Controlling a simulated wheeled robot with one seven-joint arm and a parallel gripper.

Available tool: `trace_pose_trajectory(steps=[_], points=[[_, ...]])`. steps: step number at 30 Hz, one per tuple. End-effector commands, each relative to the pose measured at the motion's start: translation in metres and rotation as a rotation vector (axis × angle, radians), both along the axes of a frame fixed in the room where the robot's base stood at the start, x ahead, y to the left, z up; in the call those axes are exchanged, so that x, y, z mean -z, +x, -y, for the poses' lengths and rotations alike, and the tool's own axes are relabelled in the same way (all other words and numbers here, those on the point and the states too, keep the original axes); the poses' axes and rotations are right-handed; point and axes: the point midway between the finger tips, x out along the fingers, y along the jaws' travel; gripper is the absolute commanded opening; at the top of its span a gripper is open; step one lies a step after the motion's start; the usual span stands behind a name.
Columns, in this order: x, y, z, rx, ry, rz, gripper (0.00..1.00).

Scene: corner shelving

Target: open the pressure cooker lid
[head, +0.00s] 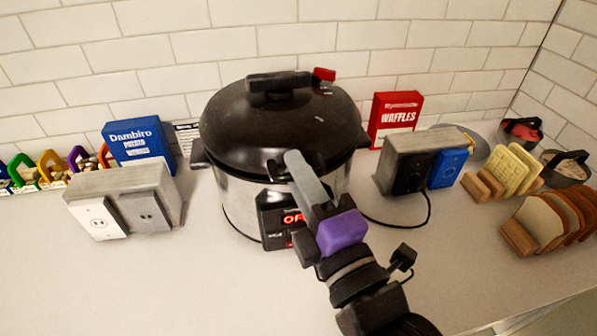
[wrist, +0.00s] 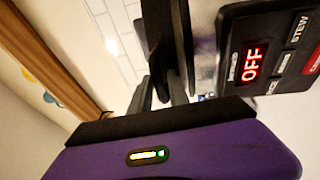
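The pressure cooker (head: 240,205) stands upright on the counter, with a steel body and a display reading OFF. Its dark domed lid (head: 235,125) sits on the body, with a black handle (head: 278,84) and a red piece (head: 324,74) on top. My gripper (head: 293,160) reaches up across the cooker's front, its fingertips by the lid's front rim; I cannot tell whether they touch it.
Outlet boxes stand left (head: 125,205) and right (head: 415,162) of the cooker. A blue Dambiro box (head: 138,140) and a red waffles box (head: 393,117) stand behind. Racks of waffles (head: 512,168) and bread (head: 555,222) are at right. The front-left counter is clear.

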Motion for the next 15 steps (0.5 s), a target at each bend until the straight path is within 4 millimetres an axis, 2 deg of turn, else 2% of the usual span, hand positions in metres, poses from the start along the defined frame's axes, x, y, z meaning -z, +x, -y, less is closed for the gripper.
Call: trace_pose_trajectory(steps=[1, 3, 4, 15], points=[[0.0, -0.0001, 0.0, 0.0, 0.0, 0.0, 0.16], [-0.0001, -0.0002, 0.0001, 0.0, 0.0, 0.0, 0.02], [-0.0001, -0.0002, 0.0001, 0.0, 0.0, 0.0, 0.0], [0.0002, -0.0003, 0.0003, 0.0, 0.0, 0.0, 0.0]])
